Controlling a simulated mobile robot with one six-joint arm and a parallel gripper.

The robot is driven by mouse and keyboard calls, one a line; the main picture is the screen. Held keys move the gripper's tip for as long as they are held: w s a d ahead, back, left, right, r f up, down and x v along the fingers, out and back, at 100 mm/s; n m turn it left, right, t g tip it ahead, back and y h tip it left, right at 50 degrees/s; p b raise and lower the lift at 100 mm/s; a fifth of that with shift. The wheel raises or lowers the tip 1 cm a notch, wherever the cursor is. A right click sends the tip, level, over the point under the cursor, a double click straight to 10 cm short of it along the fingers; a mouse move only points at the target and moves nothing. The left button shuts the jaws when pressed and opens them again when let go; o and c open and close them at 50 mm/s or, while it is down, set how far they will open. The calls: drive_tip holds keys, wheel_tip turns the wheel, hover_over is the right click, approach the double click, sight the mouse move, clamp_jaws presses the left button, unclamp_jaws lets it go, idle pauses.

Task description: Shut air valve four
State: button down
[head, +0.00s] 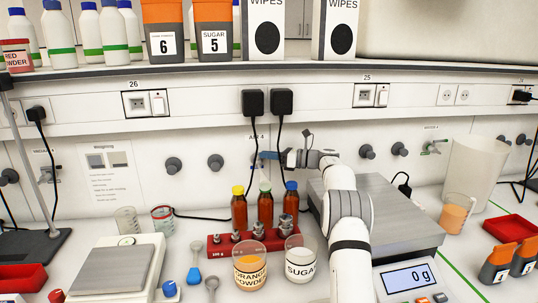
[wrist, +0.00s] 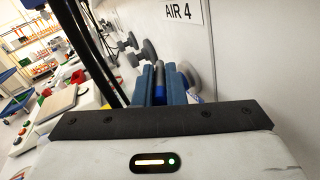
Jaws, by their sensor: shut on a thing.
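My gripper (head: 267,156) reaches to the back wall in the head view, just below the AIR 4 label (head: 257,136). In the wrist view its two blue fingers (wrist: 161,84) are shut on the handle of air valve four (wrist: 160,92), a narrow dark and blue piece between them. The AIR 4 label also shows in the wrist view (wrist: 183,14), above and right of the fingers. Most of the valve body is hidden by the fingers, so I cannot tell the handle's exact angle.
Dark knobs (head: 215,162) stick out of the wall on both sides. Black cables (head: 278,135) hang close to my gripper. Below stand capped brown bottles (head: 239,212) in a red rack (head: 225,243). A large scale (head: 385,215) stands right, under my arm.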

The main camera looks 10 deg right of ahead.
drive_tip(key=shift+w+n+g, duration=0.1)
drive_tip(key=shift+n+g, duration=0.2)
drive_tip(key=shift+g, duration=0.2)
drive_tip(key=c, duration=1.5)
unclamp_jaws()
drive_tip(key=b+v, duration=0.1)
drive_tip(key=v, duration=0.7)
drive_tip(key=shift+f, duration=0.15)
